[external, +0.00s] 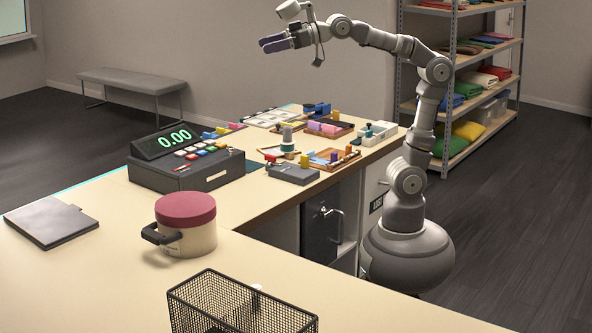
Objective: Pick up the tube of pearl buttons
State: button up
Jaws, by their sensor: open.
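My gripper (272,43) is raised high above the far part of the counter, pointing left, open and with nothing visible between its fingers. I cannot make out the tube of pearl buttons for certain. A small grey upright cylinder (287,134) stands among the small items on the counter, below my gripper and well apart from it. A small whitish thing (256,289) shows at the black mesh basket (243,304) in the foreground, far from my gripper. Both are too small to identify.
A cash register (175,172) reading 0.00 stands on the L-shaped counter (110,270). A pot with a dark red lid (186,208) and a grey folder (52,221) are nearer. Wooden trays (331,159) of small colourful items crowd the far arm. The counter is clear around the pot.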

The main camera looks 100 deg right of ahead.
jog(key=shift+s+d+r+h, duration=0.4)
jog(key=shift+s+d+r, duration=0.55)
jog(key=shift+s+r, duration=0.15)
jog(key=c, duration=0.5)
jog(key=shift+c, duration=1.3)
jog(key=w+a+f+n+g+y+p, duration=0.2)
jog(key=w+a+f+g+p, duration=0.15)
jog(key=w+a+f, duration=0.75)
jog(key=w+a+f+n+g+y+p, duration=0.25)
jog(key=w+a+f+p, duration=0.4)
jog(key=a, duration=0.65)
jog(key=n+g+h+p, duration=0.2)
jog(key=n+g+p, duration=0.15)
jog(key=g, duration=0.25)
send_over(258, 285)
jog(key=d, duration=0.2)
notch_tip(258, 285, down, 28)
jog(key=shift+y, duration=0.25)
jog(key=x, duration=0.2)
jog(key=s+b+x, duration=0.1)
jog(key=x, duration=0.2)
jog(key=s+x, duration=0.1)
jog(key=x, duration=0.2)
jog(key=shift+w+a+f, duration=0.1)
jog(key=shift+a+f, duration=0.1)
jog(key=shift+f, duration=0.2)
